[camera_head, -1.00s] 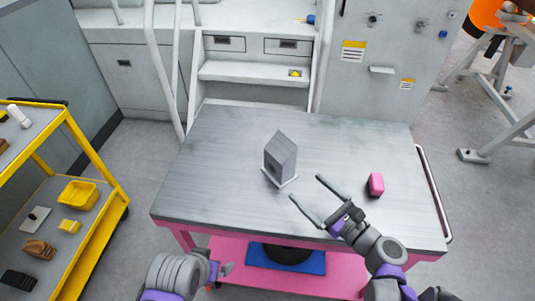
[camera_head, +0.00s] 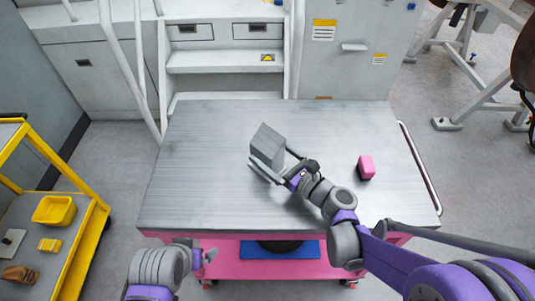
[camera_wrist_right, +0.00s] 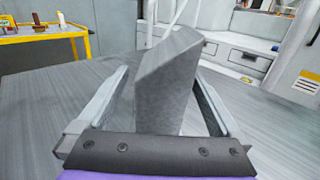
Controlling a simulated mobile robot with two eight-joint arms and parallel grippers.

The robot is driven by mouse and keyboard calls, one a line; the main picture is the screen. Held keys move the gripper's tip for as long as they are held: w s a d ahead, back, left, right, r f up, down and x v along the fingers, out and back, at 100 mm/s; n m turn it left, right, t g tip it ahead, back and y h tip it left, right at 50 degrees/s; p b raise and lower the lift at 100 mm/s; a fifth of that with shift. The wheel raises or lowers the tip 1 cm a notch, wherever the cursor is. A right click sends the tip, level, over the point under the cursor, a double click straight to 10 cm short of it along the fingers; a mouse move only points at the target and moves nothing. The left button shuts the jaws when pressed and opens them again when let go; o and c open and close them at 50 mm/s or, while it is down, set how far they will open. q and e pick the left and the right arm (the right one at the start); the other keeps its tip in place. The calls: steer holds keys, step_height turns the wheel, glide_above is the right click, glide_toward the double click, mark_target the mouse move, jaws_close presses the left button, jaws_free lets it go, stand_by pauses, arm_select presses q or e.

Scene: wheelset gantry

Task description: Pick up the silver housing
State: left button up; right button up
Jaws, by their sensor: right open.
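The silver housing (camera_head: 268,144) is a grey block with a slanted top, standing upright on the metal table near its middle. My right gripper (camera_head: 271,164) is open, with one finger on each side of the housing. In the right wrist view the housing (camera_wrist_right: 166,85) stands between the two spread fingers, with a gap visible on both sides near the gripper base. Whether a fingertip touches it I cannot tell. My left gripper (camera_head: 203,257) is at the table's front edge, low and away from the housing; its jaws are too small to judge.
The metal table (camera_head: 200,190) is mostly clear. A pink block (camera_head: 366,167) lies to the right of the housing. A yellow cart (camera_head: 80,240) with a yellow bin (camera_head: 54,210) stands at the left. Steps and grey cabinets are behind the table.

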mark_target(259, 144)
steer(key=x, duration=0.4)
steer(key=shift+w+a+f, duration=0.15)
steer(key=shift+w+f, duration=0.05)
steer(key=shift+w, duration=0.15)
steer(key=shift+c, duration=0.2)
jaws_close()
